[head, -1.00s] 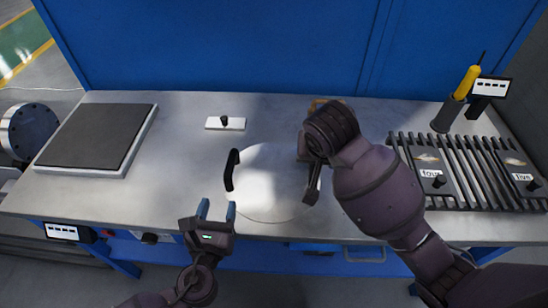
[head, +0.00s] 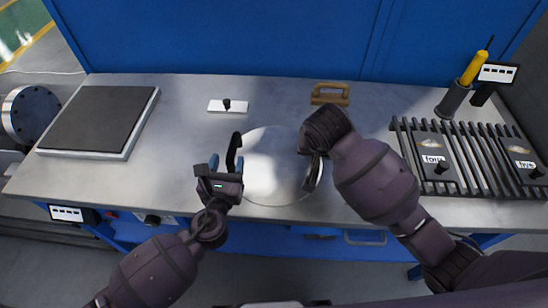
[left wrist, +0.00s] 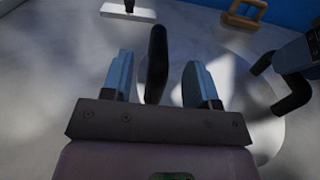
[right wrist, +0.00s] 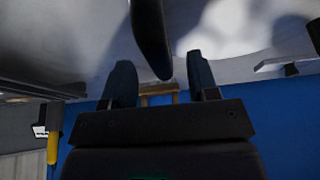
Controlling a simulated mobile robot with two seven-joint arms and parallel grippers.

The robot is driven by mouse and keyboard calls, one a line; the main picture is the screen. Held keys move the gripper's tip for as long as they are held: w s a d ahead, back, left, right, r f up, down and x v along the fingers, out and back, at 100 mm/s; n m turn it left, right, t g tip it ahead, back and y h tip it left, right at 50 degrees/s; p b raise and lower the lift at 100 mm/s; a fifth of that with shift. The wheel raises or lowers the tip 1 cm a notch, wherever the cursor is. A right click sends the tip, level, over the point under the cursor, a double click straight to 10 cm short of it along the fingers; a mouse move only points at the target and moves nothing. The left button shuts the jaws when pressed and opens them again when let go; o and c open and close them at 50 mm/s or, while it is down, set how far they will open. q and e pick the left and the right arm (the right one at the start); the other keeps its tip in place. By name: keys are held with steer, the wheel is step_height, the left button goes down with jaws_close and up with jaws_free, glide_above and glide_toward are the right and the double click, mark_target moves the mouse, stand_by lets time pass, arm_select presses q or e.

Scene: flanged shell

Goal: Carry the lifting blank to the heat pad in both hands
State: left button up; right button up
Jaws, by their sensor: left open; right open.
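The lifting blank (head: 270,172) is a pale, shiny round disc lying on the metal bench, with a black upright handle on each side. My left gripper (head: 226,164) is open at its left handle (head: 235,146); in the left wrist view this handle (left wrist: 156,62) stands between the spread fingers, apart from both. My right gripper (head: 312,170) is at the right handle, which it mostly hides in the head view. In the right wrist view its fingers are open and that handle (right wrist: 150,38) shows between them. The heat pad (head: 98,120) is probably the dark square plate in a pale frame at left.
A white block with a black knob (head: 228,106) and a tan handled piece (head: 330,94) lie at the back. A slatted rack (head: 482,150) with labelled plates and a holder with a yellow tool (head: 470,72) stand right. Bench between blank and pad is clear.

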mark_target(230, 152)
arm_select(q)
steer(key=shift+w+d, duration=0.15)
steer(key=shift+w, duration=0.7)
steer(key=shift+w+d, duration=0.15)
steer(key=shift+w, duration=0.65)
arm_select(e)
steer(key=shift+x, duration=1.7)
arm_select(q)
jaws_close()
arm_select(e)
jaws_close()
arm_select(q)
steer(key=shift+r, duration=0.25)
arm_select(e)
steer(key=shift+w+r, duration=0.1)
steer(key=shift+r, duration=0.1)
